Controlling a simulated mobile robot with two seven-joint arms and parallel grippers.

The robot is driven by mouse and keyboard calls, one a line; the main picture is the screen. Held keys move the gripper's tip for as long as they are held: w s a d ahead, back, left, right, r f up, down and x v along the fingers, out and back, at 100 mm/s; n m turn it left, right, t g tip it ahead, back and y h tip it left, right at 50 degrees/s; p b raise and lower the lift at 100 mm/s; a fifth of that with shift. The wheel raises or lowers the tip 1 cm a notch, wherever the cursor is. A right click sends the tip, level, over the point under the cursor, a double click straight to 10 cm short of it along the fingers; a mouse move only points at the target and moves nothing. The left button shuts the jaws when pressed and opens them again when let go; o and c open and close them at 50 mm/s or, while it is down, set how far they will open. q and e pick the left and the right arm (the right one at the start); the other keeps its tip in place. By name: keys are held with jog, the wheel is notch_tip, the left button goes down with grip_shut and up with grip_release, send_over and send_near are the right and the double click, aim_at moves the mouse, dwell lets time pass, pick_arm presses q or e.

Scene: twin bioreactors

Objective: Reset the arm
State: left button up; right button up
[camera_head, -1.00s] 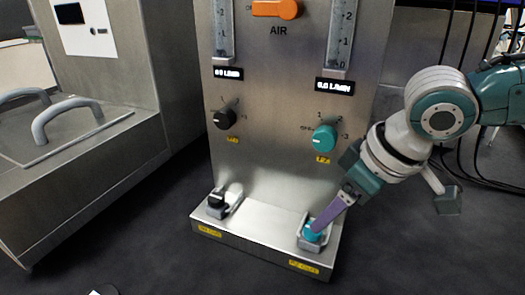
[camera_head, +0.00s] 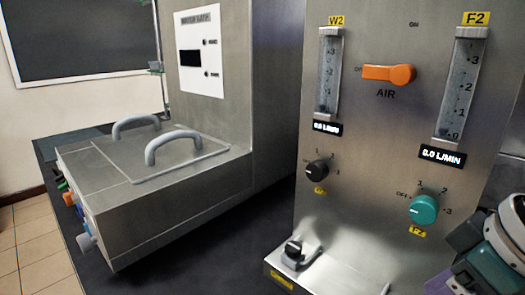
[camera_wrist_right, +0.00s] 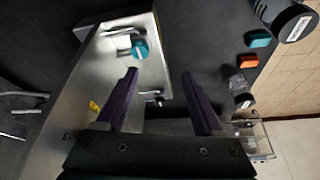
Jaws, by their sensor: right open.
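My right gripper (camera_wrist_right: 160,73) is open, with its two purple fingers apart and nothing between them in the right wrist view. A small teal knob (camera_wrist_right: 141,49) on the steel panel's base lies beyond the left fingertip, apart from it. My right arm shows at the lower right edge of the head view, where part of a purple finger (camera_head: 438,284) is cut off by the bottom edge. My left gripper is not in view.
The steel panel (camera_head: 350,225) carries an orange AIR handle (camera_head: 389,74), a black knob (camera_head: 317,170) and a teal knob (camera_head: 424,210). The water bath (camera_head: 110,185) with two grey handles stands left.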

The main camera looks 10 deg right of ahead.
jog(key=s+a+n+y, duration=0.2)
jog(key=s+a, duration=0.5)
jog(key=a, duration=0.7)
jog(key=s+d+m+h, duration=0.3)
jog(key=s+d+m, duration=0.2)
jog(key=s+d, duration=0.4)
notch_tip(320, 180, up, 37)
jog(key=p, duration=3.8)
jog(key=shift+d+r+g+h, duration=0.2)
jog(key=shift+g+h, duration=0.1)
jog(key=shift+h, duration=0.1)
